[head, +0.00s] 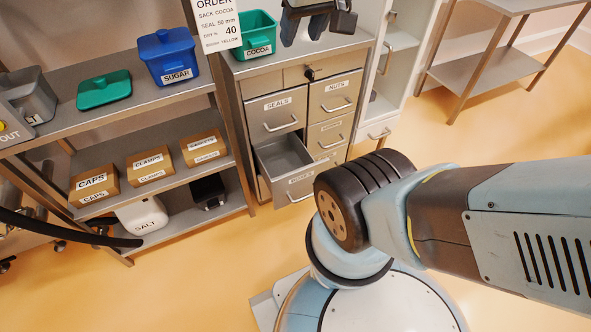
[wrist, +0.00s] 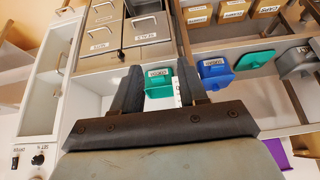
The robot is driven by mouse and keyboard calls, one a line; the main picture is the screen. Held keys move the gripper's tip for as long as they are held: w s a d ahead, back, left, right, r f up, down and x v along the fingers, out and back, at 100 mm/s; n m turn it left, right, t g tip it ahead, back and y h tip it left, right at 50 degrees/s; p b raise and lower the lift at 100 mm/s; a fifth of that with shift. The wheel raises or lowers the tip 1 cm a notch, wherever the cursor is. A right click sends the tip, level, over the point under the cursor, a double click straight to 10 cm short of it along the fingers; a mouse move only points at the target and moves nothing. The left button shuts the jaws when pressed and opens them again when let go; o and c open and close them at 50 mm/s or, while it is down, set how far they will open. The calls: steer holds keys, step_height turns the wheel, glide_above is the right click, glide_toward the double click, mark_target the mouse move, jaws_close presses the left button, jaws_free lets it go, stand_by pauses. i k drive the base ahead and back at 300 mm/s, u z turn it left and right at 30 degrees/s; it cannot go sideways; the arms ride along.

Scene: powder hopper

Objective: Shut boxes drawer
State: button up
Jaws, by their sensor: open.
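The boxes drawer (head: 285,154) is the lower left drawer of the grey cabinet (head: 238,95). It stands pulled out, with its empty-looking inside, labelled front and handle showing in the head view. Its lower front is partly close behind my arm in the picture. My gripper (wrist: 158,72) is open in the wrist view, with nothing between its dark fingers. The green cocoa bin (wrist: 158,84) shows behind and between them. My gripper is high by the cabinet top, apart from the drawer. I cannot tell the boxes drawer clearly in the wrist view.
The seals drawer (head: 275,115) and nuts drawer (head: 335,96) are shut. A shelf rack with a blue sugar bin (head: 169,57) and caps box (head: 94,184) stands left. A white cabinet (head: 400,45) stands right of the drawers. Yellow floor (head: 200,275) is clear in front.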

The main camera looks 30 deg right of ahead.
mark_target(288, 170)
steer(key=u, duration=0.4)
steer(key=k, duration=1.5)
steer(key=z, duration=0.45)
steer(key=i, duration=1)
steer(key=u, duration=0.05)
